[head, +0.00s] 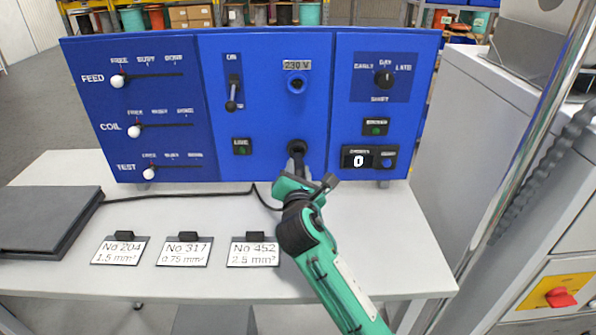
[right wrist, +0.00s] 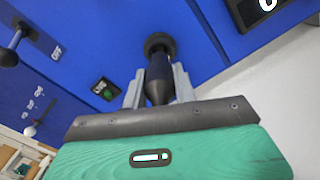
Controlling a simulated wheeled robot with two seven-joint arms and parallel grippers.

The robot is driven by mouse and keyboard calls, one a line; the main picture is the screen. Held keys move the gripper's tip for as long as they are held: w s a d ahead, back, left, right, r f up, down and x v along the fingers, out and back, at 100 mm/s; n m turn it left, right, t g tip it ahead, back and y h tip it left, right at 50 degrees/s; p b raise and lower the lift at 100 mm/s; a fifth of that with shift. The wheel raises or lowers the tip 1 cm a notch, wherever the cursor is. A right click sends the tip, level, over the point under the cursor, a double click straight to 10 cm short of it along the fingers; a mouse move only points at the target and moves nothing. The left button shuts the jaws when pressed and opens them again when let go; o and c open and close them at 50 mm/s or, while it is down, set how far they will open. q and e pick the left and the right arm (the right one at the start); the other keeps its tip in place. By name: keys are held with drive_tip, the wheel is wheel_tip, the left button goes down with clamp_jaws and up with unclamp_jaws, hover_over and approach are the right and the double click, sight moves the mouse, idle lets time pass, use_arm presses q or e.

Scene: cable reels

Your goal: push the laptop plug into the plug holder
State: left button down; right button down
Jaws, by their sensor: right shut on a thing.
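The black laptop plug (right wrist: 159,82) is between the fingers of my right gripper (right wrist: 158,92), which is shut on it. The gripper also shows in the head view (head: 298,168), against the lower middle of the blue panel. The plug's front end meets a dark round plug holder (right wrist: 159,42) on the panel, also in the head view (head: 296,146). The plug looks lined up with it; how deep it sits I cannot tell. A black cable (head: 180,194) runs along the table from the closed grey laptop (head: 45,215) towards my gripper. My left gripper is not in view.
The blue panel (head: 265,120) stands on the white table (head: 180,285). Several number cards (head: 184,252) lie in front. A grey cabinet (head: 475,130) stands close at the right.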

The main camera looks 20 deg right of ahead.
drive_tip(key=shift+p+x, duration=0.4)
drive_tip(key=shift+x, duration=1.25)
drive_tip(key=c, duration=1)
unclamp_jaws()
drive_tip(key=shift+w, duration=0.1)
drive_tip(key=shift+c, duration=0.2)
